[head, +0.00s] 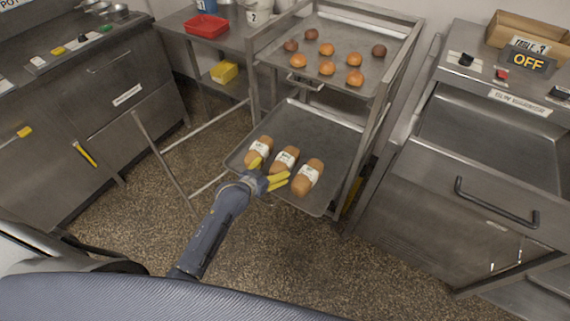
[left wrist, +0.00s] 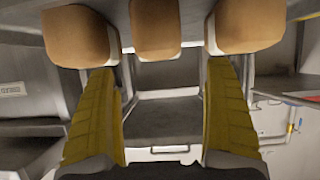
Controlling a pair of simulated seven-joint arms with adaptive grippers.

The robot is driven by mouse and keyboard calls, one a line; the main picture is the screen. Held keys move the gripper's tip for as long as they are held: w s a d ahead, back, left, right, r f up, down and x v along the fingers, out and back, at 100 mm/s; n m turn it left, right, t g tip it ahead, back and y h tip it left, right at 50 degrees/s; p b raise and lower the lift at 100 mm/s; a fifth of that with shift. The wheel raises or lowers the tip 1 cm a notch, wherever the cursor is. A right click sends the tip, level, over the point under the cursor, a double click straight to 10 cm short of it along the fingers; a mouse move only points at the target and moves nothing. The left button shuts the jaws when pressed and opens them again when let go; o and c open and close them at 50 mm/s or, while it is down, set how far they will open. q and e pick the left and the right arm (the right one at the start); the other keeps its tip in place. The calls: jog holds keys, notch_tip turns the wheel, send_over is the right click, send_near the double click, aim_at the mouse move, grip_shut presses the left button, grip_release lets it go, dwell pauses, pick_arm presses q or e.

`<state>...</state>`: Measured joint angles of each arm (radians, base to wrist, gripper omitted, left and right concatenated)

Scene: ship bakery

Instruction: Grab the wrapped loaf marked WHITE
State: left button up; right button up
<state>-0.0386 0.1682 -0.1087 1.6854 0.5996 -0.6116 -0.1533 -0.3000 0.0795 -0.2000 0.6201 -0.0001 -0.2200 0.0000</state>
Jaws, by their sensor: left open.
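Three wrapped brown loaves with pale labels lie in a row on the lower rack tray (head: 240,140): a left loaf (head: 266,143), a middle loaf (head: 291,153) and a right loaf (head: 315,164). The label lettering is too small to read, so I cannot tell which is marked WHITE. My left gripper (head: 268,173) is open and empty at the near end of the middle loaf. In the left wrist view the middle loaf (left wrist: 156,28) shows ahead, between the lines of the yellow fingers (left wrist: 162,112), with an outer loaf on each side. My right gripper is not in view.
The rack's upper tray (head: 330,40) holds several round buns above and behind the loaves. The rack post (head: 362,140) stands to the right. A steel oven unit (head: 450,205) is further right. A red bin (head: 207,26) sits on the back table.

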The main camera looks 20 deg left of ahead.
aim_at(285, 160)
pick_arm(q)
jog(key=shift+x, duration=5.1)
jog(key=c, duration=1.4)
